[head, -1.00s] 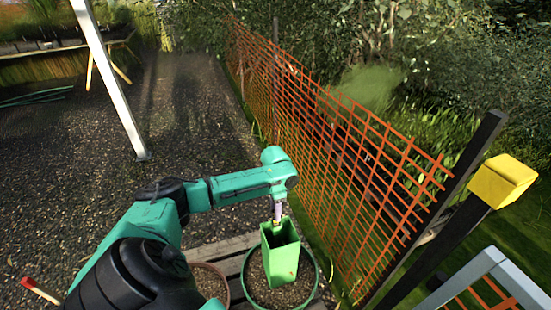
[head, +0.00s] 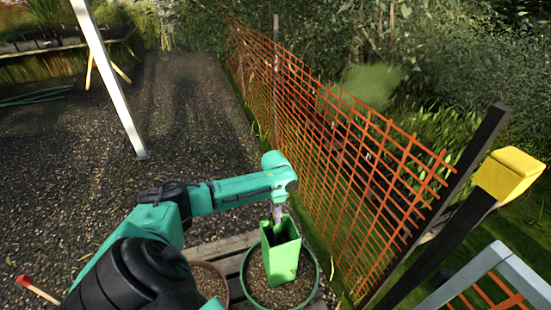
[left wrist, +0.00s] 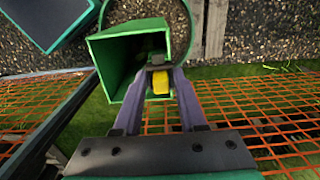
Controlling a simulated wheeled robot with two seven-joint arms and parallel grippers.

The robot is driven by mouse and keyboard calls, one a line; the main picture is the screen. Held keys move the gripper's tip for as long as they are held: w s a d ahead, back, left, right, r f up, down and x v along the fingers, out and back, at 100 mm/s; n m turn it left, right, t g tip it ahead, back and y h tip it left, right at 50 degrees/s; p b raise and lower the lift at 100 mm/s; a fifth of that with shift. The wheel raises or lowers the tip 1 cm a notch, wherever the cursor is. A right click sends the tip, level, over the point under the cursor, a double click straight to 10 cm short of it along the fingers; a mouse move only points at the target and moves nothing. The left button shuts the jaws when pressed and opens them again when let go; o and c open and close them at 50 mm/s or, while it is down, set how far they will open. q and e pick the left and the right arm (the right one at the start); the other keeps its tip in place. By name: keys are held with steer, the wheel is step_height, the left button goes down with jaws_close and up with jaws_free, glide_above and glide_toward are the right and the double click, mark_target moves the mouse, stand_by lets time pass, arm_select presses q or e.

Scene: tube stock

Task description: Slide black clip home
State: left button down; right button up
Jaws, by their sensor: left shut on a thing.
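A green square tube (head: 284,262), open at the top, stands upright in a round green pot (head: 316,286). The tube's open mouth faces the camera in the left wrist view (left wrist: 112,72). My left gripper (head: 278,215) points down at the tube's rim. In the left wrist view its fingers (left wrist: 158,72) are closed on a small dark piece that looks like the black clip (left wrist: 157,60), at the rim. A yellow piece (left wrist: 160,84) sits between the fingers just below it. How far the clip sits over the rim is hidden. My right gripper is not in view.
A brown pot (head: 208,282) stands left of the green pot on wooden slats (head: 232,246). Orange mesh fencing (head: 340,160) runs close on the right, with a dark post and a yellow block (head: 508,174). Gravel ground (head: 80,170) lies open on the left.

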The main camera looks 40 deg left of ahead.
arm_select(q)
steer(key=shift+f, duration=0.15)
steer(key=shift+f, duration=0.45)
steer(key=shift+c, duration=2)
jaws_free()
steer(key=shift+r, duration=0.15)
step_height(320, 180, up, 14)
steer(key=shift+r, duration=0.2)
steer(key=shift+d+f, duration=0.1)
steer(key=shift+f, duration=0.05)
